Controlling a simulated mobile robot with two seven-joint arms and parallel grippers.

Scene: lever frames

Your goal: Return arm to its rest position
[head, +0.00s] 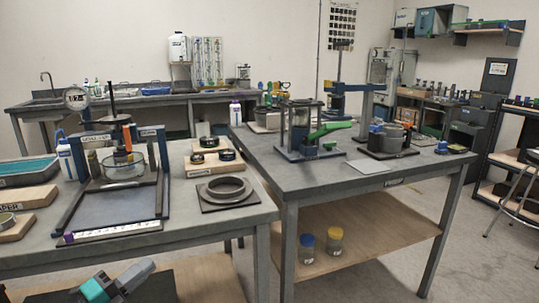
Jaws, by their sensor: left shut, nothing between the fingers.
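My left gripper (143,271) shows at the bottom left, with a teal part behind its grey fingers. It is shut and empty. It is low in front of the left table (205,232), apart from the things on it. My right gripper is not in view. On the left table stands a frame (160,165) with a dial gauge (76,98), an orange handle (127,138) and a glass dish (124,167). On the right table (290,176) stands a frame with a green lever (328,130). Behind it is a blue lever (352,87).
A dark ring on a plate (224,189) lies near the left table's right edge. A wooden board (214,160) with small round parts is behind it. Two jars, blue-lidded (307,250) and yellow-lidded (335,246), stand on the right table's lower shelf.

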